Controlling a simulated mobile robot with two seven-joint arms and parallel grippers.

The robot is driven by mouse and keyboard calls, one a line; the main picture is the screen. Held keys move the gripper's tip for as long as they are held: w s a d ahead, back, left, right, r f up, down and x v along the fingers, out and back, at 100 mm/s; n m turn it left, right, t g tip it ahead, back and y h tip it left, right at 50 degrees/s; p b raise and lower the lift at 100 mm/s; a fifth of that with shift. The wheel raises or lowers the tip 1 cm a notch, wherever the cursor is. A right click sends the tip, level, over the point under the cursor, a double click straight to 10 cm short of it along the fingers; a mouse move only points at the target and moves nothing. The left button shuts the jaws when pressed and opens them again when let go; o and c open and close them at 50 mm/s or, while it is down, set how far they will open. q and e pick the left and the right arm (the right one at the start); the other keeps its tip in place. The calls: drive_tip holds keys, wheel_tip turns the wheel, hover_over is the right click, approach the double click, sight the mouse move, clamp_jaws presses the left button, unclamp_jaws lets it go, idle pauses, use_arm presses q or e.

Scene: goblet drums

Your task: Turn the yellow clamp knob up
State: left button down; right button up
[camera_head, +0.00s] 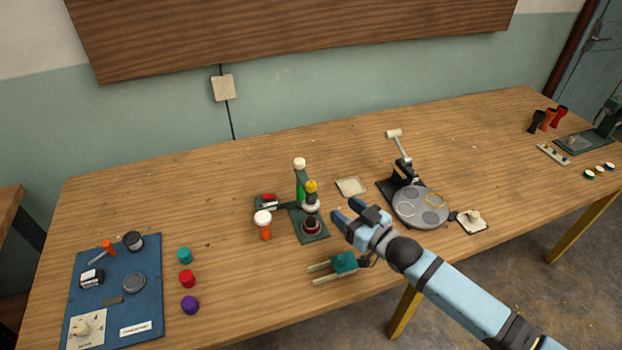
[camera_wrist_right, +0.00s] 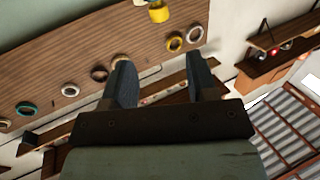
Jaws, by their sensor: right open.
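The yellow clamp knob (camera_head: 311,186) sits near the top of a small dark green clamp stand (camera_head: 313,232) in the middle of the table. A white collar is just below the knob, and a dark red round part is at the stand's foot. My right gripper (camera_head: 345,211) is open and empty, to the right of the stand and apart from the knob. Its two spread fingers also show in the right wrist view (camera_wrist_right: 164,84). A yellow thing (camera_wrist_right: 158,13) is cut off at that view's top edge; I cannot tell whether it is the knob. My left gripper is out of view.
An orange and white goblet drum (camera_head: 264,224) stands left of the clamp stand. A grey round plate device (camera_head: 420,207) is to the right. A blue mat (camera_head: 115,285) lies at left; bare table lies behind.

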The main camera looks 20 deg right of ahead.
sight(315, 187)
drive_tip(key=p+x, duration=0.1)
drive_tip(key=x, duration=1.1)
drive_tip(key=shift+w+a+f, duration=0.1)
drive_tip(key=shift+w, duration=0.15)
drive_tip(key=c, duration=0.9)
